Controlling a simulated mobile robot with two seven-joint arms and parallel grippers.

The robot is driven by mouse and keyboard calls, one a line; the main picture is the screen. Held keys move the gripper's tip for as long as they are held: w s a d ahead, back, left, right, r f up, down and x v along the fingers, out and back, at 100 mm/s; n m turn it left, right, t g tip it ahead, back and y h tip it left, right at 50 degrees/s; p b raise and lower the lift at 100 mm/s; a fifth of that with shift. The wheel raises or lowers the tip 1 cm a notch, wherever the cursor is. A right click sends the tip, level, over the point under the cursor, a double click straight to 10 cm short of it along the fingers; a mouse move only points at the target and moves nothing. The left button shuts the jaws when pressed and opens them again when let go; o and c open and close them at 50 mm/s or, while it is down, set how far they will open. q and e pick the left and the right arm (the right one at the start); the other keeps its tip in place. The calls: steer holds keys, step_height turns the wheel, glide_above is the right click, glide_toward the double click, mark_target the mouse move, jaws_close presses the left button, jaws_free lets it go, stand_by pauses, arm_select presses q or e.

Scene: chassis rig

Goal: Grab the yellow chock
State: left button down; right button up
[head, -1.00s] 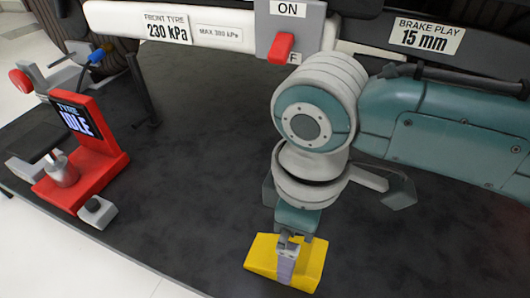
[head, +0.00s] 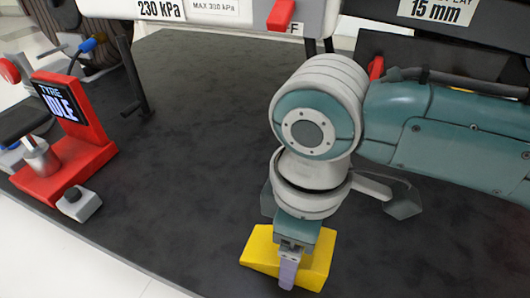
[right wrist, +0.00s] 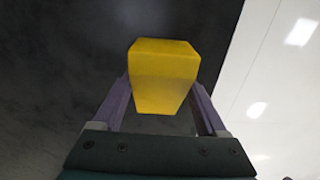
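The yellow chock (head: 316,264) lies on the dark mat at the bottom middle of the head view. In the right wrist view the chock (right wrist: 164,75) is between the two purple fingers. My right gripper (head: 288,272) points down at the chock, with one finger in front of its near side. The far finger is hidden in the head view. In the right wrist view the fingers of the gripper (right wrist: 160,82) stand apart, one on each side of the chock; firm contact does not show. My left gripper is not in view.
A red tyre inflator (head: 72,140) with an "IDLE" display stands at the left of the dark mat (head: 190,130). A small grey box with a black knob (head: 80,203) sits beside it. The rig's labelled rail (head: 235,12) crosses the top. The mat left of the chock is clear.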

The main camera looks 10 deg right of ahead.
jaws_close()
stand_by(0.3)
